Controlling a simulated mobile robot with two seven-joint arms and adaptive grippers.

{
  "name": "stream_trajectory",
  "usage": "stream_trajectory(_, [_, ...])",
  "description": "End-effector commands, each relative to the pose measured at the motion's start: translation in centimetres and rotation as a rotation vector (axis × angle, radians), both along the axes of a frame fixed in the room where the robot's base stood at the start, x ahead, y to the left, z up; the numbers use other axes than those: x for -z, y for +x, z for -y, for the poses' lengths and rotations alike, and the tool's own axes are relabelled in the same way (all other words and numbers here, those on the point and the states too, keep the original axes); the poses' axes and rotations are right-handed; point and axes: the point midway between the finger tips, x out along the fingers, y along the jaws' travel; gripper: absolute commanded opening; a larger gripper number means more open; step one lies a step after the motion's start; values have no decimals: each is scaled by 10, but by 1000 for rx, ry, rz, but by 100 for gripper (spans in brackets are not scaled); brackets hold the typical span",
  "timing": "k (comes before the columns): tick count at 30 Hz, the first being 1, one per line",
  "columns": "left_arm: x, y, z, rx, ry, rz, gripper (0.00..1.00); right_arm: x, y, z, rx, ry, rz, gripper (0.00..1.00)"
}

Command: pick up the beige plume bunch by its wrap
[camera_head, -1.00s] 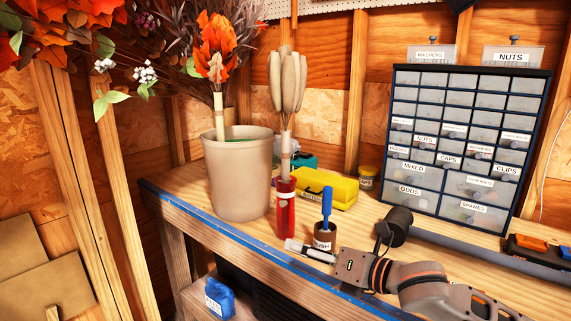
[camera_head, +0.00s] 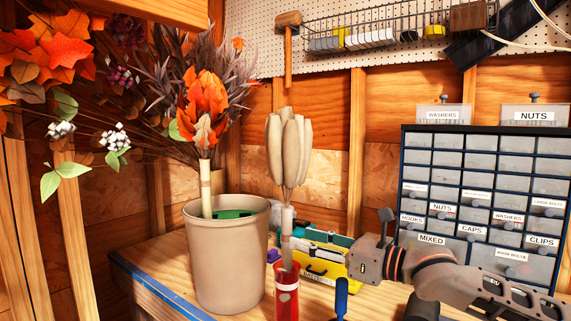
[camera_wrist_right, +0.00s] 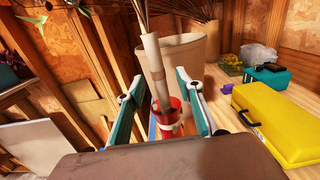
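The beige plume bunch (camera_head: 289,150) stands upright in a slim red holder (camera_head: 286,292) on the bench. Its pale wrap (camera_head: 287,222) shows between the plumes and the holder's rim. In the right wrist view the wrap (camera_wrist_right: 153,62) leans slightly and goes down into the red holder (camera_wrist_right: 168,122). My right gripper (camera_head: 298,243) reaches in from the right at the height of the wrap. In the right wrist view its two teal-padded fingers (camera_wrist_right: 157,90) are spread apart, one on each side of the bunch's lower part. Contact with it is not visible. My left gripper is out of view.
A large beige pot (camera_head: 228,265) with an orange leafy bunch (camera_head: 203,105) stands just left of the holder. A yellow case (camera_wrist_right: 272,122) lies on the bench behind. A blue-handled brush (camera_head: 341,297) stands in front, and a drawer cabinet (camera_head: 480,190) at the right.

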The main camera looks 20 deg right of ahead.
Motion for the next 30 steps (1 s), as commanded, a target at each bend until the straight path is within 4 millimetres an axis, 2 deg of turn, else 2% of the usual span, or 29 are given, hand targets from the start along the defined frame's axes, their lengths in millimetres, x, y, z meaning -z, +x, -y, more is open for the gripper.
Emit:
stream_trajectory(5, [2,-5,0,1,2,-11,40,0,9,-9,-1,2,0,36])
stream_trajectory(18, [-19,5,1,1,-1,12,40,2,42,-39,-1,2,-2,36])
stream_trajectory(27, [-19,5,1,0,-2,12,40,3,45,-41,-1,0,-1,36])
stream_trajectory(28, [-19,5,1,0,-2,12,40,3,45,-41,-1,0,-1,31])
stream_trajectory(30, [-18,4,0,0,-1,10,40,3,45,-41,-1,0,-1,13])
